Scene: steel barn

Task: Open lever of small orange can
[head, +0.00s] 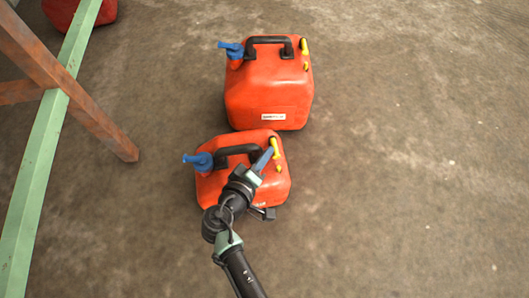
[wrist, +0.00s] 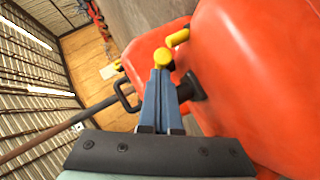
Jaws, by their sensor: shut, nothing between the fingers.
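The small orange can (head: 226,186) stands upright on the floor in the head view, with a black handle, a blue spout (head: 199,161) at its left and a yellow lever (head: 275,148) at its right. My gripper (head: 267,154) reaches over the can from the front, its blue fingertips right beside the lever. In the wrist view my gripper (wrist: 160,75) has its fingers together and empty. Their tips overlap or lie close to a round yellow part (wrist: 163,57); I cannot tell whether they touch it. My arm hides part of the can's front.
A larger orange can (head: 270,95) stands just behind, close to the small one. A rusty brown leg (head: 85,105) and a green beam (head: 45,160) are at the left. Another red object (head: 95,10) sits at the top left. The floor at the right is clear.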

